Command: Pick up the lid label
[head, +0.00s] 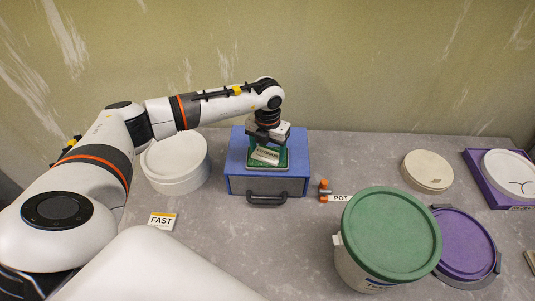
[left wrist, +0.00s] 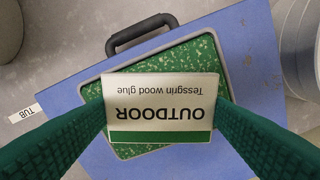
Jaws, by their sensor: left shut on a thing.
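The label (left wrist: 163,100) is a cream card with a green band, printed "OUTDOOR" and "Tessgrin wood glue", upside down in the left wrist view. My left gripper (left wrist: 160,112) is shut on it, with a green finger at each side edge. The label also shows small in the head view (head: 265,156), below the left gripper (head: 268,150). It is over a green speckled pad (left wrist: 203,55) in a grey-rimmed holder on a blue box (head: 235,185). I cannot tell whether it still touches the pad. My right gripper is not in view.
A white round tub (head: 175,168) stands left of the box, near a "FAST" card (head: 162,220). A green-lidded pail (head: 392,232), a purple round lid (head: 463,245) and a cream disc (head: 427,170) are right. The box has a dark front handle (head: 266,198).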

